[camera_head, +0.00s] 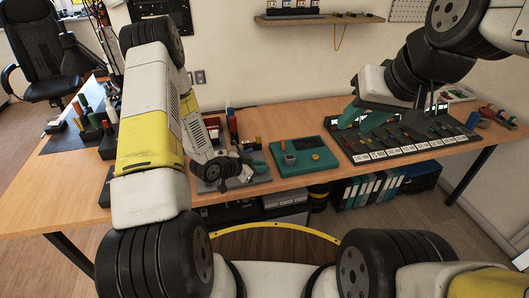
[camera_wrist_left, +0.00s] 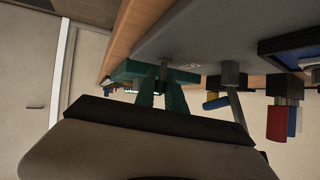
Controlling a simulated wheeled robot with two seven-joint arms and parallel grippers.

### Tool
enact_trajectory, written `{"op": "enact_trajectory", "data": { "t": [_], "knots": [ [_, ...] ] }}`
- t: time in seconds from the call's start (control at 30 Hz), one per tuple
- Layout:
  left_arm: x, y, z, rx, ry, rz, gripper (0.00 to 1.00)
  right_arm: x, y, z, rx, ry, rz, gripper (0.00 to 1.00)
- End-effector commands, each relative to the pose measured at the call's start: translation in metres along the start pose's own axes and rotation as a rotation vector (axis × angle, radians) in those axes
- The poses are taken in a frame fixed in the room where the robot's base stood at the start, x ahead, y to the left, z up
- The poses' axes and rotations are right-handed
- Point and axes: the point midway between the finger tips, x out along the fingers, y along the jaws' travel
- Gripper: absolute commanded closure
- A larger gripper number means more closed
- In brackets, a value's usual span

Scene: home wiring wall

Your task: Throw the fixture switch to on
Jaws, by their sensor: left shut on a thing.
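A grey plate (camera_head: 262,178), which looks like the fixture, lies near the table's front edge. Its grey underside-up surface fills the upper right of the left wrist view (camera_wrist_left: 215,35). My left gripper (camera_head: 258,167) is low over this plate, mostly hidden by my own wrist in the head view. In the left wrist view its teal fingers (camera_wrist_left: 160,88) are close together around a small grey post (camera_wrist_left: 165,66) on the plate. I cannot tell surely whether this post is the switch lever. My right gripper (camera_head: 365,117) has its teal fingers apart, over the black rack, and looks empty.
A teal box (camera_head: 304,157) with a small grey device stands right of the plate. A black rack (camera_head: 410,147) with labelled slots lies further right. Tools and bottles (camera_head: 90,120) stand at the left. Red and blue pieces (camera_wrist_left: 280,118) show near the plate.

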Motion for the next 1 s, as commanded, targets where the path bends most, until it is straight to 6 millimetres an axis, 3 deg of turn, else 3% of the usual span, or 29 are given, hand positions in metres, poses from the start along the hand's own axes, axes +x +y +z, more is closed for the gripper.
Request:
{"op": "enact_trajectory", "data": {
  "t": [0.4,0.97,1.0],
  "knots": [
    [0.0026,-0.0096,-0.0009,-0.169,-0.084,0.110,1.00,0.0000,0.0000,0.0000,0.000,0.000,0.000,0.67],
    [0.0033,-0.0101,-0.0007,-0.200,-0.100,0.132,1.00,0.0000,0.0000,0.0000,0.000,0.000,0.000,0.67],
    [0.0034,-0.0101,-0.0007,-0.200,-0.100,0.132,0.83,0.0000,0.0000,0.0000,0.000,0.000,0.000,0.67]
  ]
}}
